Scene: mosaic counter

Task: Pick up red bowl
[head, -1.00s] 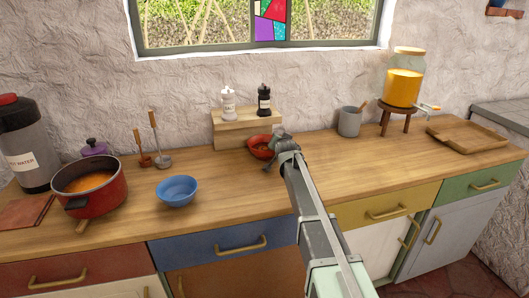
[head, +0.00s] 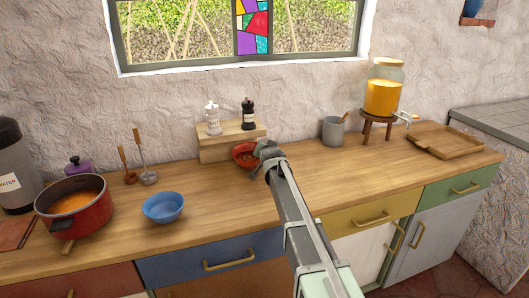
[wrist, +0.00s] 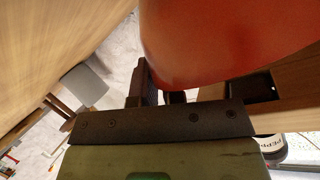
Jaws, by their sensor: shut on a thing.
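The red bowl (head: 243,154) is in front of the small wooden shelf in the head view, partly hidden by my gripper. In the wrist view the red bowl (wrist: 225,40) fills the upper right, very close to the jaws. My gripper (head: 266,152) is at the bowl's right side in the head view. It also shows in the wrist view (wrist: 165,95), shut on the bowl's wall. Whether the bowl's base touches the counter is hard to tell.
A wooden shelf (head: 225,151) with salt and pepper shakers stands right behind the bowl. A blue bowl (head: 163,208) and a red pot (head: 88,218) are to the left. A grey cup (head: 332,132) and a juice jar (head: 383,97) stand to the right. The front middle of the counter is clear.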

